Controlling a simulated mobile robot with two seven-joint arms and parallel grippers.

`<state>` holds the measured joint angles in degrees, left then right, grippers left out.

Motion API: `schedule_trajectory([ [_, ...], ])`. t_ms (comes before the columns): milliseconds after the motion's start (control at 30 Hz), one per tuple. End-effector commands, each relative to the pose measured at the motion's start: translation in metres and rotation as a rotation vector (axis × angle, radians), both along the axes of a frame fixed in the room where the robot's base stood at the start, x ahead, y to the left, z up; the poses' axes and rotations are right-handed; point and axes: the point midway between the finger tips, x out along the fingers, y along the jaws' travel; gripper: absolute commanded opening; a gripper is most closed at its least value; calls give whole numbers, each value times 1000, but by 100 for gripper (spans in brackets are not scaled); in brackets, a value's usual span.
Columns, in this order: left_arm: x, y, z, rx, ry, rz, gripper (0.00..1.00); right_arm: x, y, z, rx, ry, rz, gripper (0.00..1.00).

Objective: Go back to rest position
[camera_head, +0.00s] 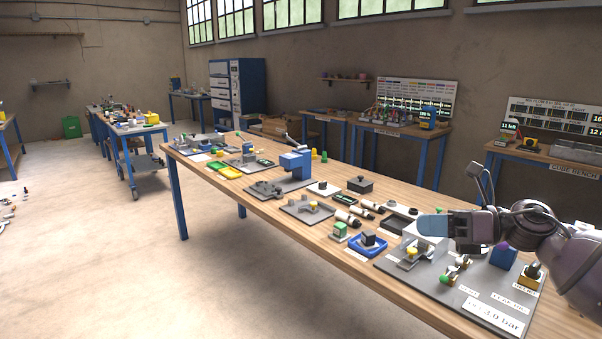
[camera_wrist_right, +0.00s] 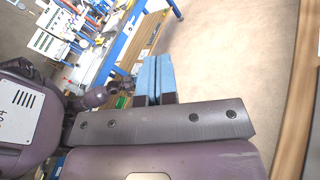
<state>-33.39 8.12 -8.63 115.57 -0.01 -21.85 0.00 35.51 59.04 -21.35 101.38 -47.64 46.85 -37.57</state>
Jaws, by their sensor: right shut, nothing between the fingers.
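My right gripper (camera_head: 433,225) comes in from the right in the head view, above the right part of the wooden workbench (camera_head: 300,232). In the right wrist view its two blue fingers (camera_wrist_right: 153,78) lie side by side, shut with nothing between them. Below it in the head view is the grey plate (camera_head: 414,278) with small fixtures and a label reading about 3.0 bar. My left gripper is not in view.
Other benches stand along the back wall. A blue cabinet (camera_head: 247,87) stands at the back. The floor (camera_head: 120,250) left of the bench is mostly clear.

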Motion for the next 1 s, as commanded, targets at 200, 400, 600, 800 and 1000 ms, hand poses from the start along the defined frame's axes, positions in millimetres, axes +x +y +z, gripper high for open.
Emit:
schedule_trajectory([
  [200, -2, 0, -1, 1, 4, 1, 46, 14, 8, -7, 498, 368, -225, 0],
  [400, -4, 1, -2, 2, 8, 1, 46, 14, -10, -66, 977, 812, -447, 0],
  [600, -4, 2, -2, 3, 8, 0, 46, -14, -33, -160, 1390, 1234, -679, 0],
  [800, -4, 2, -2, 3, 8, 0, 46, -72, -43, -254, 1700, 1552, -891, 0],
  [1000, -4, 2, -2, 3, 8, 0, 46, -147, -44, -327, 1922, 1753, -1062, 0],
])
